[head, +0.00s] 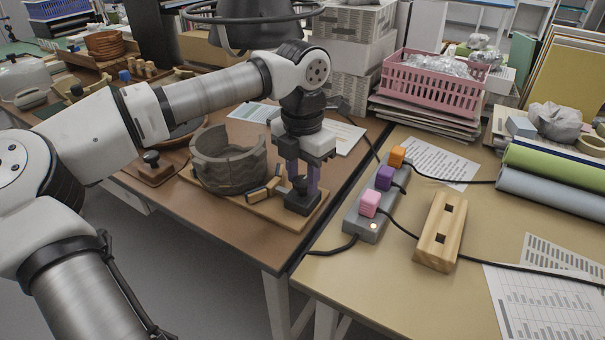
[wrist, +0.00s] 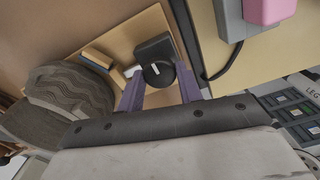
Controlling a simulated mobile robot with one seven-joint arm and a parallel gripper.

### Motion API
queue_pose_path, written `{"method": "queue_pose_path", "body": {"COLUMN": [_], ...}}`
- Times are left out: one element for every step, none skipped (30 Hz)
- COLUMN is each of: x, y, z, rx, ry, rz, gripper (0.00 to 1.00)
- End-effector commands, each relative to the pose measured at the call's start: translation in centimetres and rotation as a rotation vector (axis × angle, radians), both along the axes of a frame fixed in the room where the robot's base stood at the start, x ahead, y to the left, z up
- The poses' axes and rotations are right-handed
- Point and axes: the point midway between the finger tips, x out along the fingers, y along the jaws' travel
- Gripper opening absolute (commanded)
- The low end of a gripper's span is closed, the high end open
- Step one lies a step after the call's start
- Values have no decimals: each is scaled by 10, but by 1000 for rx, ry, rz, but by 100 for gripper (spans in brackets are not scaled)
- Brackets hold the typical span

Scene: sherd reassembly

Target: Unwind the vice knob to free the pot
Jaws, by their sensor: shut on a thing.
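The grey-brown pot (head: 228,165) has a jagged, broken rim. It stands on a wooden board (head: 262,210) near the brown table's front edge, and part of it shows in the wrist view (wrist: 72,88). The vice block (wrist: 152,45) is dark, at the board's right end, beside small wooden jaw pieces (head: 265,190). The round black knob (wrist: 158,74) with a pale mark sits on it. My gripper (head: 299,182) points down over it, with purple fingers on either side. It is shut on the knob; the exact finger contact is partly hidden.
A grey power strip (head: 365,213) with coloured plugs and black cables lies right of the board on the neighbouring table. A slotted wooden block (head: 440,232) and papers lie further right. A pink basket (head: 432,84) stands behind. My arm spans above the pot.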

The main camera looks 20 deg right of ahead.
Motion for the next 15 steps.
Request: {"method": "queue_pose_path", "body": {"x": [0,0,0,0,0,0,0,0,0,0,0,0,0,0,0], "y": [0,0,0,0,0,0,0,0,0,0,0,0,0,0,0], "z": [1,1,1,1,1,1,1,0,0,0,0,0,0,0,0], "rx": [-1,-1,-1,-1,-1,-1,-1,-1,-1,-1,-1,-1,-1,-1,-1], "ry": [0,0,0,0,0,0,0,0,0,0,0,0,0,0,0], "rz": [3,2,2,2,2,2,2,2,1,1,1,1,0,0,0], "gripper": [13,13,13,13,13,39,43,47,52,56,57,57,57,57,57]}}
